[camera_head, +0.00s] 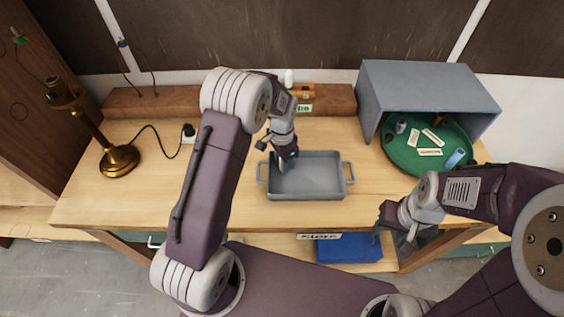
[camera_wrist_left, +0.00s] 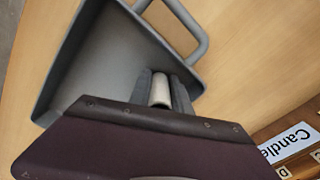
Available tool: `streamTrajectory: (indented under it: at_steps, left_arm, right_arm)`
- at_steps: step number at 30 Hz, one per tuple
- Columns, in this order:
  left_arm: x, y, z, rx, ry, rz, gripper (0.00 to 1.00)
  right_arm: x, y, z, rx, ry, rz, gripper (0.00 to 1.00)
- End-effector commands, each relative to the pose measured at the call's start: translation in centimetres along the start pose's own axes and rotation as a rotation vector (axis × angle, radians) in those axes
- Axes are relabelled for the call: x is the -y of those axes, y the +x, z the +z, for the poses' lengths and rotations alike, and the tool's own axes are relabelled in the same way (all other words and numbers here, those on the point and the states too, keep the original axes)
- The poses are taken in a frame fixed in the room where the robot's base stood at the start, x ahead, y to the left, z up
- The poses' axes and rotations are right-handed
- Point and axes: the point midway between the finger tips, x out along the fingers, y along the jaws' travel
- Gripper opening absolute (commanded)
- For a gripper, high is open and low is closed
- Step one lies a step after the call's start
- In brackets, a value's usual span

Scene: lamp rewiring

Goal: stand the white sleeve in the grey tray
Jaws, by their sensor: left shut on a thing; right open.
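The grey tray (camera_head: 318,181) stands on the bench in the head view, with a handle at each end. It also shows in the left wrist view (camera_wrist_left: 105,60). My left gripper (camera_head: 284,163) points down at the tray's back left part. In the left wrist view it is shut on the white sleeve (camera_wrist_left: 160,90), which shows as a pale cylinder between the fingers (camera_wrist_left: 162,88). The sleeve's lower end is hidden, so I cannot tell whether it touches the tray floor. My right gripper (camera_head: 392,234) is open and empty by the bench's front edge.
A brass lamp (camera_head: 119,160) with a black cord stands at the left. A green round tray (camera_head: 405,160) with small parts sits under a grey-blue hood (camera_head: 425,88) at the right. A wooden rack (camera_head: 335,101) runs along the back. A blue bin (camera_head: 350,250) lies below the bench.

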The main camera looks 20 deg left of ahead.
Motion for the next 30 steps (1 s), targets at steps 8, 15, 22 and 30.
streamTrajectory:
  at_steps: [8, 15, 22, 30]
  left_arm:
    - [0.0, 0.1, 0.0, 0.0, 0.0, 0.0, 0.45]
    - [0.1, -0.8, -0.1, -0.002, 0.0, -0.002, 0.45]
    - [0.1, -6.4, -0.1, -0.005, 0.0, -0.004, 0.45]
    - [0.1, -11.6, -0.1, -0.002, 0.0, -0.002, 0.45]
  right_arm:
    - [0.0, 0.1, 0.0, 0.0, 0.0, 0.0, 0.45]
    - [0.0, -0.1, 0.0, 0.0, 0.0, 0.0, 0.45]
    - [0.0, 0.1, 0.0, 0.0, 0.0, 0.0, 0.45]
    - [0.0, 0.0, 0.0, 0.0, 0.0, 0.0, 0.45]
